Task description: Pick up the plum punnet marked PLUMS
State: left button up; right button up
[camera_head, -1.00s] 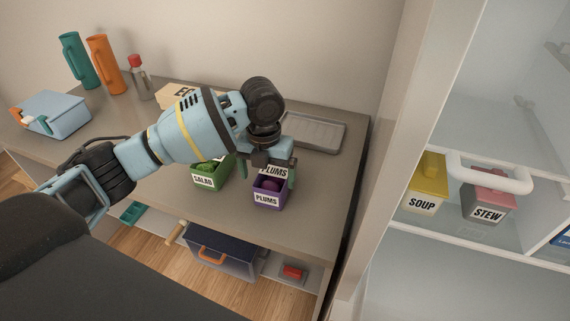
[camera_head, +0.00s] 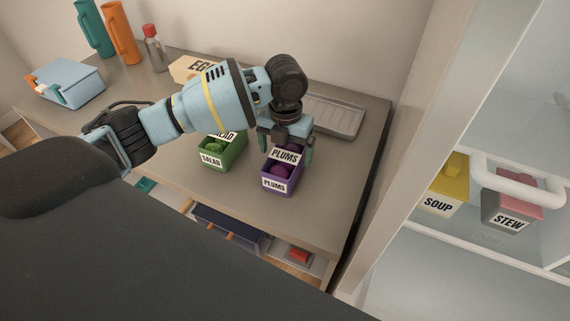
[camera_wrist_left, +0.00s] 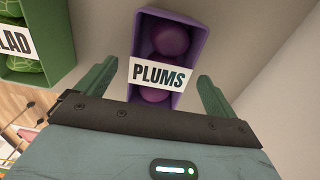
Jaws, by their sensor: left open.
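The plum punnet (camera_head: 275,184) is a purple open box holding round purple plums. It has a PLUMS label on its front and a PLUMS card above the fruit, and it stands on the counter (camera_head: 225,190). My left gripper (camera_head: 286,150) is open and empty at the punnet's far end, its green fingers spread. In the left wrist view the punnet (camera_wrist_left: 168,50) and its card lie ahead, between the lines of the two fingertips. I cannot tell whether the fingers touch its walls. My right gripper is in neither view.
A green SALAD punnet (camera_head: 222,155) stands close left of the plums. A grey tray (camera_head: 335,117) lies behind. An EGG carton (camera_head: 192,68), a red-capped bottle (camera_head: 154,50) and a blue box (camera_head: 68,84) stand farther left. A shelf with SOUP (camera_head: 440,203) and STEW (camera_head: 510,215) containers is at right.

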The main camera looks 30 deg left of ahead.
aim_at(284, 157)
pick_arm(q)
jog(key=f, duration=0.3)
jog(key=shift+s+f, duration=0.3)
jog(key=shift+s, duration=0.1)
jog(key=shift+f, duration=0.6)
jog(key=shift+c, duration=0.3)
jog(key=c, duration=1.2)
